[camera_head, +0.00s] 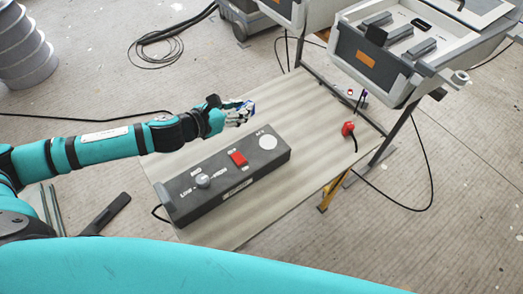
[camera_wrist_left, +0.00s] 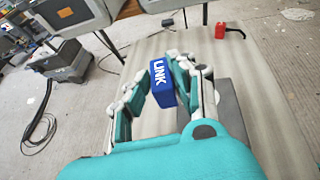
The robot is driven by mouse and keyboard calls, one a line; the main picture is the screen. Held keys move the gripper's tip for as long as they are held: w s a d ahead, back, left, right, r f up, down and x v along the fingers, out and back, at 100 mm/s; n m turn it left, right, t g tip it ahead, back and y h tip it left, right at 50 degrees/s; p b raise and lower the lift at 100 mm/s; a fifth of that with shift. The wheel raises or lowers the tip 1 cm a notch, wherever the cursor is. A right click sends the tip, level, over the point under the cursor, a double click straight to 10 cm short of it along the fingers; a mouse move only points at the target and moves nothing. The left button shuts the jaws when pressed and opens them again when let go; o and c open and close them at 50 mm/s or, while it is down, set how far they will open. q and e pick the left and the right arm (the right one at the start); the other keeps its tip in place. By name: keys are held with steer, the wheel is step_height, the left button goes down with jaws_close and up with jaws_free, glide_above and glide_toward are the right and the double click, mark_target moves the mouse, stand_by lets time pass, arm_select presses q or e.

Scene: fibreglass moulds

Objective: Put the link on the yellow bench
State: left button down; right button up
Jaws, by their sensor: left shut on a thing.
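The link is a blue block (camera_wrist_left: 162,84) with white "LINK" lettering, seen in the left wrist view between the fingers of my left gripper (camera_wrist_left: 160,78). The gripper is shut on it. In the head view my left gripper (camera_head: 240,111) is over the pale bench top (camera_head: 285,108), behind the grey control box, and only a small bit of blue shows at its fingertips. The bench has a beige top and a yellow leg (camera_head: 331,193) at its right side. I cannot tell the exact gap between link and top. My right gripper is not in view.
A long grey control box (camera_head: 232,178) with a red switch and a knob lies on the bench. A small red object (camera_head: 348,129) sits near the right edge. A grey-white machine (camera_head: 385,60) stands at the back right. The top behind the box is largely clear.

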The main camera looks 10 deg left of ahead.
arm_select(q)
steer(key=shift+m+g+h, duration=0.7)
steer(key=shift+m+h, duration=0.2)
steer(key=w+a+f+b, duration=0.1)
steer(key=a+f+b, duration=0.1)
steer(key=a+f, duration=0.1)
steer(key=w+a+f+b, duration=0.1)
steer(key=a+f+b, duration=0.1)
steer(key=a+f, duration=0.2)
steer(key=w+a+f+b, duration=0.1)
steer(key=a+f, duration=0.3)
steer(key=a, duration=0.1)
steer(key=shift+a+b, duration=0.4)
steer(key=shift+f, duration=0.8)
steer(key=shift+w+f, duration=0.1)
steer(key=shift+f, duration=1.5)
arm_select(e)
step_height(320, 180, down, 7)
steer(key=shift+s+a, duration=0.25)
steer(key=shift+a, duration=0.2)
